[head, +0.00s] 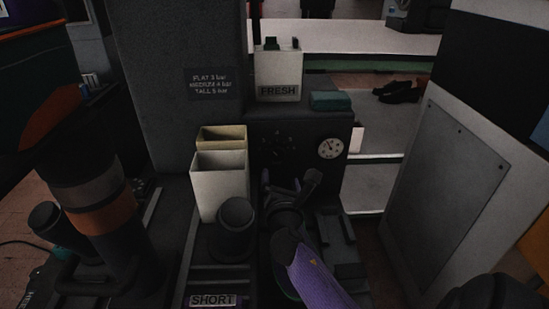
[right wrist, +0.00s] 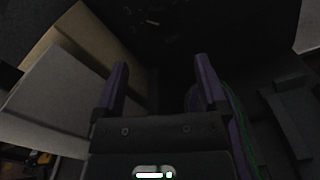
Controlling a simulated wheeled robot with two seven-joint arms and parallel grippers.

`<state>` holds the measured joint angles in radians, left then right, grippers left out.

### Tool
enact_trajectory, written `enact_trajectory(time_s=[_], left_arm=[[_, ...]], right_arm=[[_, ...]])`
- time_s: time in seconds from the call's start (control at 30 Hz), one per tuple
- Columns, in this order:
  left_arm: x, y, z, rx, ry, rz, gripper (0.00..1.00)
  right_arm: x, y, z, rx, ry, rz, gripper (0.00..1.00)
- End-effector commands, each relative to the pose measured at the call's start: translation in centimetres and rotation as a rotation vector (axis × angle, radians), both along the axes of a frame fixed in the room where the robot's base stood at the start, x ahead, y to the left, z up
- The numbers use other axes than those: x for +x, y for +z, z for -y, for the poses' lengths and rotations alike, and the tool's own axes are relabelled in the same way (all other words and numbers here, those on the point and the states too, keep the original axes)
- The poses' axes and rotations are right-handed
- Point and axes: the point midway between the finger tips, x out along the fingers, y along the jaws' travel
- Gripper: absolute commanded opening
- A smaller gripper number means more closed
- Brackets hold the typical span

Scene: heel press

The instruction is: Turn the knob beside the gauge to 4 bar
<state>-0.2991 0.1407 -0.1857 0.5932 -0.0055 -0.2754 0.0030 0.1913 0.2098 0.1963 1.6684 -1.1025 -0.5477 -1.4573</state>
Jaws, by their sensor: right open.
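The round white gauge (head: 331,148) is on the dark front panel in the head view; its needle reading is too small to tell. The dark knob (head: 278,145) is left of the gauge, with faint marks around it; its setting cannot be made out. My right gripper (head: 290,182) is open and empty, below and in front of the knob, apart from it. In the right wrist view its two purplish fingers (right wrist: 160,80) are spread toward the dark panel, with nothing between them. My left gripper is not seen.
A sign (head: 210,83) lists flat 3, medium 4, tall 5 bar. Pale open boxes (head: 220,187) stand left of the gripper. A white FRESH box (head: 278,78) and a green block (head: 330,101) sit above the panel. A purple piece (head: 318,275) with a green edge lies below the gripper.

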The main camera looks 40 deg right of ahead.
Motion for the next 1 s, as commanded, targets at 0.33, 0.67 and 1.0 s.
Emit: enact_trajectory(time_s=[0.33,0.67,1.0], left_arm=[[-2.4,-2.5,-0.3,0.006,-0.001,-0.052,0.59],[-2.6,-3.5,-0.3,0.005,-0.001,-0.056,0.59],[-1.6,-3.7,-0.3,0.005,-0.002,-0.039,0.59]], right_arm=[[5.3,-0.4,4.5,-0.002,-0.001,-0.001,0.92],[7.4,0.1,6.3,0.002,0.0,0.001,0.92],[7.4,0.1,6.3,0.002,0.0,0.001,0.56]])
